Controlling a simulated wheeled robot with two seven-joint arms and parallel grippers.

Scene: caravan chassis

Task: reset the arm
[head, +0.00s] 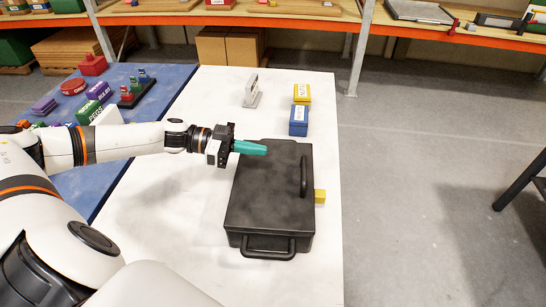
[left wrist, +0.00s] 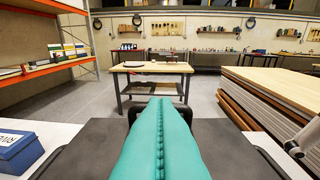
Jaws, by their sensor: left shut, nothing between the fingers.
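My left gripper (head: 250,147) reaches in from the left above the back left part of a black lidded case. Its teal fingers are shut with nothing between them; the closed fingers also fill the lower middle of the left wrist view (left wrist: 160,140). The black case (head: 268,195) lies closed on the white table, with one handle at its front and one on top at the right. My right gripper is not in view.
The white table (head: 190,215) also holds a blue box (head: 299,121), a yellow box (head: 301,93), a grey stand (head: 251,92) and a small yellow block (head: 320,196) beside the case. A blue table (head: 170,78) with several coloured items adjoins at left. Floor at right is mostly clear.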

